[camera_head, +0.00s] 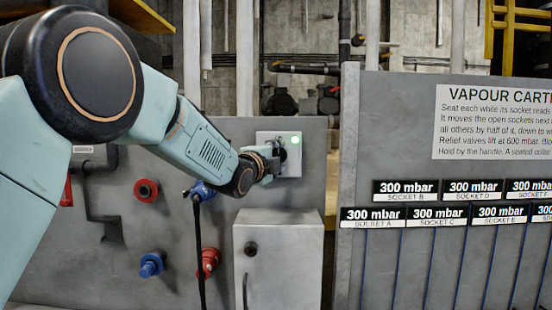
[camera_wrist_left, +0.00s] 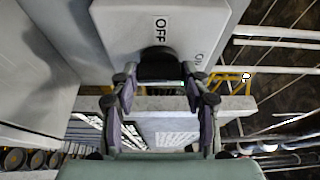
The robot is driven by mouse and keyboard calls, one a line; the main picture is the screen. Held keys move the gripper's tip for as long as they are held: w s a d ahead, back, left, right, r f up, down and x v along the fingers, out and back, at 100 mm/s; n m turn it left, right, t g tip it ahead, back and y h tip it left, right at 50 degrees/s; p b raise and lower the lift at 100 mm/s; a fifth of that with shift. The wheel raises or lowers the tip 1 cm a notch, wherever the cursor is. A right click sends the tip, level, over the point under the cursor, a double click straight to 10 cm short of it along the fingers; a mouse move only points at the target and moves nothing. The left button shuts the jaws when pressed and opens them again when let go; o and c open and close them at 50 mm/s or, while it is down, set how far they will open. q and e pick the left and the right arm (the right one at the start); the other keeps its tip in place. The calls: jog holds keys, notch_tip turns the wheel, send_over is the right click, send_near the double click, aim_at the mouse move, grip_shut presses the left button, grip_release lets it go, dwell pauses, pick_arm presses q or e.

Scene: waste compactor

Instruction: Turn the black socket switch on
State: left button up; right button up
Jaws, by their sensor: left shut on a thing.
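The black socket switch (camera_wrist_left: 158,66) sticks out of a light grey switch box (camera_wrist_left: 120,15), with the words OFF and ON printed on its face. In the head view the box (camera_head: 293,165) is on the grey wall panel, with a small green light at its upper right. My left gripper (camera_head: 270,165) is at the box's front. In the left wrist view its two fingers (camera_wrist_left: 160,84) are on either side of the black switch and closed on it. The fingers partly hide the switch in the head view. My right gripper is not in view.
Red ports (camera_head: 147,192) and blue ports (camera_head: 151,265) stick out of the panel below my left arm, and a black cable hangs there. A grey cabinet (camera_head: 285,265) stands below the box. A large grey board (camera_head: 395,125) with socket labels stands to the right.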

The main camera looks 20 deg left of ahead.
pick_arm(q)
jog(key=shift+d+r+m, duration=0.1)
jog(key=shift+m, duration=0.3)
jog(key=o, duration=1.2)
jog(key=shift+d, duration=0.25)
jog(key=shift+c, duration=0.2)
jog(key=s+a, duration=0.1)
jog(key=s, duration=1.1)
jog(key=shift+a, duration=0.4)
